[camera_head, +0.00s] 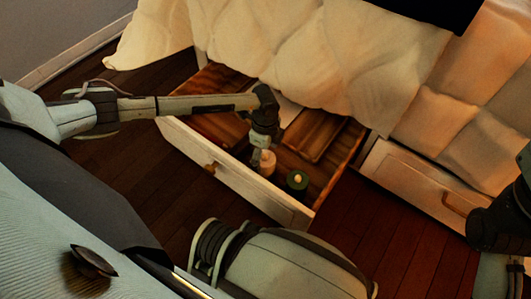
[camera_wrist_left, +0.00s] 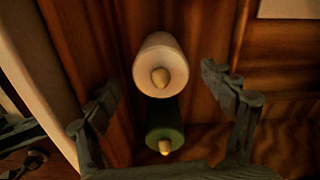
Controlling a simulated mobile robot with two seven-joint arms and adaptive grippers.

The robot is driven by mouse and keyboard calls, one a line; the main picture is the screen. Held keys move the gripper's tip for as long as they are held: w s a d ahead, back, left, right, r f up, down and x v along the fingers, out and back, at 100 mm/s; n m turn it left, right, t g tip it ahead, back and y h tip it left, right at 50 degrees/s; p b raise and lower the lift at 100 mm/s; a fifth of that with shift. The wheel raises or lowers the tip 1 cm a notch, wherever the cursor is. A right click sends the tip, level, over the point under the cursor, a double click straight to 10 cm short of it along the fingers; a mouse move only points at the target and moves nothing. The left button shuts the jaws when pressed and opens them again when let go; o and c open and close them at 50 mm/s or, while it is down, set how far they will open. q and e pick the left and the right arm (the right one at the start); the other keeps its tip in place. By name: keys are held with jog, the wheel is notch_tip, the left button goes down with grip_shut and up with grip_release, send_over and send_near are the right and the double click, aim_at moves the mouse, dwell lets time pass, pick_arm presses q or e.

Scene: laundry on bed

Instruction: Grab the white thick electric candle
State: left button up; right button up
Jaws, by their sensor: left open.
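The thick white candle (camera_head: 267,164) stands upright in the open drawer, close to its front panel. My left gripper (camera_head: 257,154) reaches down into the drawer right beside it and partly covers it. In the left wrist view, the white candle (camera_wrist_left: 160,62) lies ahead, between the lines of the two spread fingers (camera_wrist_left: 158,95). The gripper is open and empty, with a gap on each side. A green candle (camera_head: 297,182) stands just right of the white one; it also shows below it in the left wrist view (camera_wrist_left: 165,128). My right gripper does not show clearly.
The drawer's pale front panel (camera_head: 235,181) and wooden walls surround the candles. A wooden tray or box (camera_head: 318,135) lies behind them in the drawer. The white bedding (camera_head: 345,60) hangs over the back. A second pale drawer (camera_head: 425,185) is at the right.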

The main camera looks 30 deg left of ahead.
aim_at(265, 161)
pick_arm(q)
notch_tip(265, 161, down, 3)
jog(key=shift+f+b, duration=0.2)
jog(key=shift+b, duration=0.25)
jog(key=c, duration=1.3)
